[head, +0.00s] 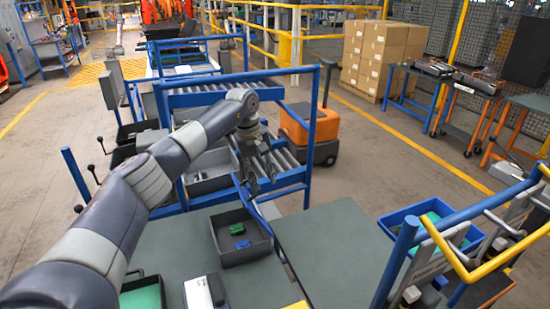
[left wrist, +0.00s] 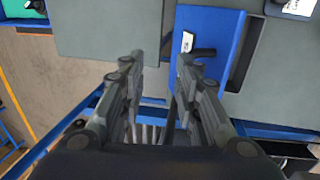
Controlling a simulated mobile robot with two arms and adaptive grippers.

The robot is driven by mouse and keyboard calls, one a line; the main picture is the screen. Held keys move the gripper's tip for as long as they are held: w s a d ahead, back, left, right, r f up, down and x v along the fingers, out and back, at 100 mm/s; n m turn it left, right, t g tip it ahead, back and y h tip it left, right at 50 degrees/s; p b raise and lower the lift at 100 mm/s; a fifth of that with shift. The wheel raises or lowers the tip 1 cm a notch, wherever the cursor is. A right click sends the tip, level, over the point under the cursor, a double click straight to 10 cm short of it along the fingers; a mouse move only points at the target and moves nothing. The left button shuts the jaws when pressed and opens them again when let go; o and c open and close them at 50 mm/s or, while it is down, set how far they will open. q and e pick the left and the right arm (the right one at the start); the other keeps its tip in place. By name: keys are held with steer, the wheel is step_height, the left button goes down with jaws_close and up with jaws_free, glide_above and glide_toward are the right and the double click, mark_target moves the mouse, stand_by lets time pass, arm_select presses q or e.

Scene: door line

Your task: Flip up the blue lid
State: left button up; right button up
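A blue panel, which looks like the blue lid (left wrist: 222,28), shows in the left wrist view with a white label and a black handle on it. In the head view, its blue edge (head: 243,194) shows at the table's far side, mostly edge-on. My left gripper (head: 263,183) is over the roller conveyor, close to this edge. In the left wrist view, the fingers of the left gripper (left wrist: 160,60) are apart with nothing between them. The right fingertip appears near the panel's left edge; I cannot tell whether it touches. My right gripper is not in view.
A dark bin (head: 247,251) with green and blue pieces sits on the grey table (head: 335,240). A white device (head: 198,293) is at the front. A blue frame (head: 313,130) surrounds the roller conveyor (head: 285,160). Blue and yellow rails (head: 460,215) stand at right.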

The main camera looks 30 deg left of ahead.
arm_select(q)
steer(key=shift+w+d+r+p, duration=0.45)
steer(key=shift+w+r+p, duration=0.1)
steer(key=shift+r, duration=0.15)
steer(key=shift+w+d+r+p, duration=0.45)
steer(key=shift+w+r, duration=0.1)
steer(key=shift+r, duration=0.1)
steer(key=shift+w+d+r+p, duration=0.4)
steer(key=shift+w+r+p, duration=0.15)
steer(key=shift+r, duration=0.15)
step_height(320, 180, up, 12)
steer(key=s+a, duration=0.1)
steer(key=shift+s+a+f, duration=0.15)
steer(key=shift+s+a, duration=0.1)
steer(key=shift+s, duration=0.15)
steer(key=shift+c, duration=0.6)
